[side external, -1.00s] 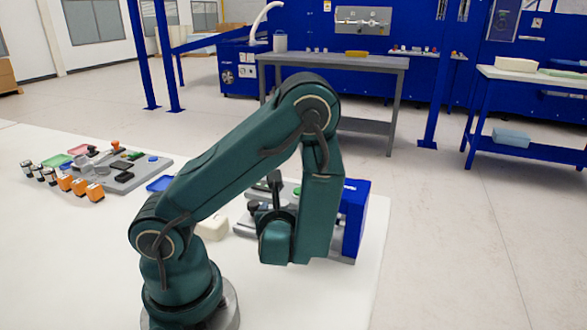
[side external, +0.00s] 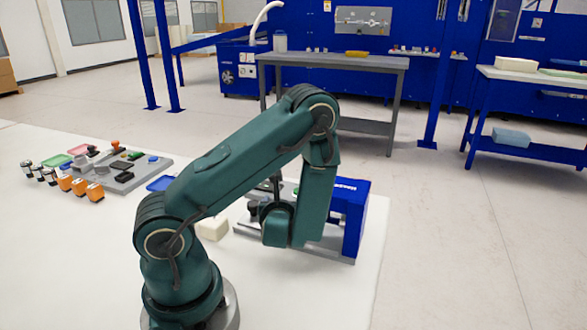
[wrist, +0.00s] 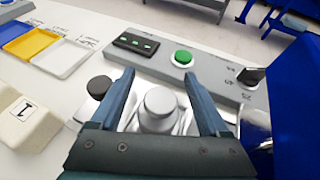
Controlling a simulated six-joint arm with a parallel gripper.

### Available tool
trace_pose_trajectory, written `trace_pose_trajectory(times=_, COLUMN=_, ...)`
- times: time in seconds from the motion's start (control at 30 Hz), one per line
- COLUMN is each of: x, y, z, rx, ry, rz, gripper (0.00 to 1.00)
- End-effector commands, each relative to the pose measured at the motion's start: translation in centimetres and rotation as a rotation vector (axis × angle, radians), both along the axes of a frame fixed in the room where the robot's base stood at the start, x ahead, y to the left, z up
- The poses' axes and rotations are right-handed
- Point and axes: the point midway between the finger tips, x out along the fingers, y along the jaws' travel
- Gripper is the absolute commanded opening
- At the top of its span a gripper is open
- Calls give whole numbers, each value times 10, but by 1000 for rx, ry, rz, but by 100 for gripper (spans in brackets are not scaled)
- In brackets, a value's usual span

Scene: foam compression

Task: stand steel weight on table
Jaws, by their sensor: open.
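In the wrist view my gripper (wrist: 158,73) is open, with one finger on each side of a silver knobbed cylinder (wrist: 159,104). This looks like the steel weight. Gaps show between it and both fingers. It looks upright; its lower part is hidden by my gripper, so I cannot tell what it rests on. In the side view my arm hides the weight and most of my gripper. The white table (side external: 100,245) is bare in front of the equipment.
A blue machine (side external: 352,215) stands right of my wrist. A panel has a green button (wrist: 183,57) and dark dial (wrist: 250,76). A black knob (wrist: 98,87) is beside the left finger. A cream block (wrist: 22,122) and coloured trays (wrist: 35,43) lie left.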

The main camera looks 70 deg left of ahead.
Motion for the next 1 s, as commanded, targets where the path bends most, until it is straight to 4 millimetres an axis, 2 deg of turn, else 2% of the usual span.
trace_pose_trajectory(times=0.03, x=0, y=0, z=0, rx=0, ry=0, rz=0, gripper=71)
trace_pose_trajectory(times=0.17, x=0, y=0, z=0, rx=0, ry=0, rz=0, gripper=22)
trace_pose_trajectory(times=0.2, x=0, y=0, z=0, rx=0, ry=0, rz=0, gripper=6)
trace_pose_trajectory(times=0.23, x=0, y=0, z=0, rx=0, ry=0, rz=0, gripper=0)
trace_pose_trajectory(times=0.67, x=0, y=0, z=2, rx=1, ry=-1, rz=0, gripper=0)
trace_pose_trajectory(times=1.0, x=1, y=0, z=22, rx=1, ry=-6, rz=1, gripper=0)
